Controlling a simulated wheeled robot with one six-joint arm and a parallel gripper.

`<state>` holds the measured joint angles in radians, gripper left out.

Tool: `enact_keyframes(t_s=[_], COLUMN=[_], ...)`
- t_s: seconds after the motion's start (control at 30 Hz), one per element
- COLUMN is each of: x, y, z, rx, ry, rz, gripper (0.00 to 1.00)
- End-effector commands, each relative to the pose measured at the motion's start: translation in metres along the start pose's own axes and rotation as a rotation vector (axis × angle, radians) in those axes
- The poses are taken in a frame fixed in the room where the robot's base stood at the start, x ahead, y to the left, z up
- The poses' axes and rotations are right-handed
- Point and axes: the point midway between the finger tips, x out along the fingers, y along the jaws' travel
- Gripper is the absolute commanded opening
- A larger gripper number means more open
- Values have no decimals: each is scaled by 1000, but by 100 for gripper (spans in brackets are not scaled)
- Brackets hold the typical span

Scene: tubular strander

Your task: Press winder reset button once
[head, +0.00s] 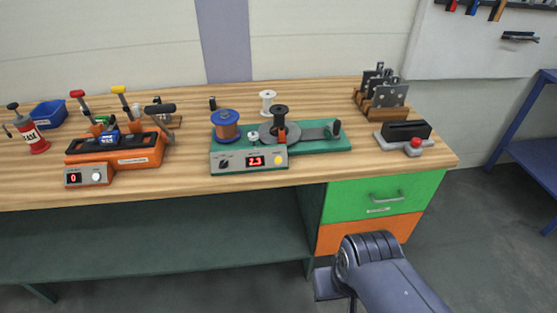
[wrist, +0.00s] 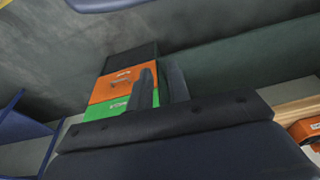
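The winder (head: 320,147) is a green-based machine at the middle of the bench in the head view. It carries a blue-rimmed spool of copper wire (head: 226,128) and a black spool (head: 280,117). The panel lettering is too small to read. My gripper's two dark fingers (wrist: 160,88) show in the wrist view, with a narrow gap and nothing between them. They are away from the winder, below the bench top.
An orange device (head: 115,152) with a display reading 0 stands left of the winder. A black device with a red button (head: 415,143) stands at the right bench edge. Green (head: 350,205) and orange drawers (head: 340,237) are under the bench. A blue rack (head: 545,150) stands far right.

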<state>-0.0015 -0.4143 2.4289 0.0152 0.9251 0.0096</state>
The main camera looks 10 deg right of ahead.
Motion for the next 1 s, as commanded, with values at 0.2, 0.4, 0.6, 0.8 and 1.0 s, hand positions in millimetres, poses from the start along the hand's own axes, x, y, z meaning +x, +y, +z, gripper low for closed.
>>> enact_keyframes(t_s=[0.2, 0.4, 0.6, 0.8, 1.0], x=[1, 1, 1, 1, 1], y=[0, 0, 0, 0, 0], z=[2, 2, 2, 2, 2], rx=[-2, -2, -2, -1, -1], ry=[-6, -6, -6, -6, -6], rz=[1, 1, 1, 1, 1], gripper=[0, 0, 0, 0, 0])
